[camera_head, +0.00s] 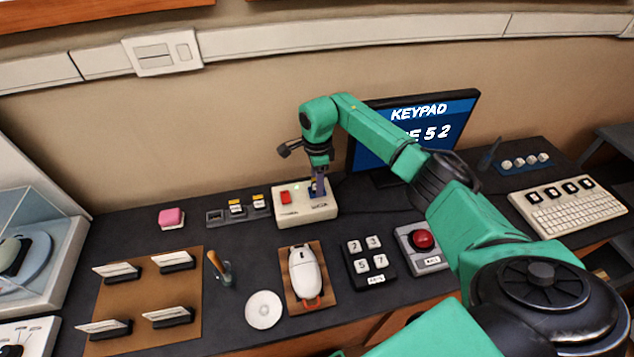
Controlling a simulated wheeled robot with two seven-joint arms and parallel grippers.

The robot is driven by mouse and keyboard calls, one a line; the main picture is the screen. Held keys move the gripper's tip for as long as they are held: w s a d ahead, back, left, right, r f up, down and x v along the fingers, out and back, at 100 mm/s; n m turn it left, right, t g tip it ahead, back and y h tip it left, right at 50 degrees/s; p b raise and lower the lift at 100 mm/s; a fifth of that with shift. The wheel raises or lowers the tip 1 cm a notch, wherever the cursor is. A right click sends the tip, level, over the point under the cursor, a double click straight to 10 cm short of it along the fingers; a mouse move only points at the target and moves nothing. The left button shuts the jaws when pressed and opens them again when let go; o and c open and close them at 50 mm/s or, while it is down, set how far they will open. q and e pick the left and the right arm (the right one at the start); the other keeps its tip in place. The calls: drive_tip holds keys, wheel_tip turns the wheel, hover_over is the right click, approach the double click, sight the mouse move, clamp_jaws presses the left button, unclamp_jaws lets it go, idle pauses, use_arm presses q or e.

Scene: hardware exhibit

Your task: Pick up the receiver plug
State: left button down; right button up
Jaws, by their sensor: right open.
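My right gripper (318,187) points down at the right end of a white box (300,212) on the dark table, its jaws open. A small dark blue and tan piece shows between or just at the fingertips; I cannot tell whether it is the receiver plug or part of the gripper. No other thing is clearly a receiver plug, and the fingers hide part of the box top. The box has a red switch (286,197) and a small green light on top. My left gripper is not in view.
A monitor (440,120) stands behind my right arm. A white mouse (304,271) on a brown mat, a number keypad (367,263), a red button (423,239), a white disc (263,310) and a pink block (171,217) lie nearby. A keyboard (570,212) is at right.

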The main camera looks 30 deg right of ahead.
clamp_jaws()
drive_tip(key=shift+r, duration=0.1)
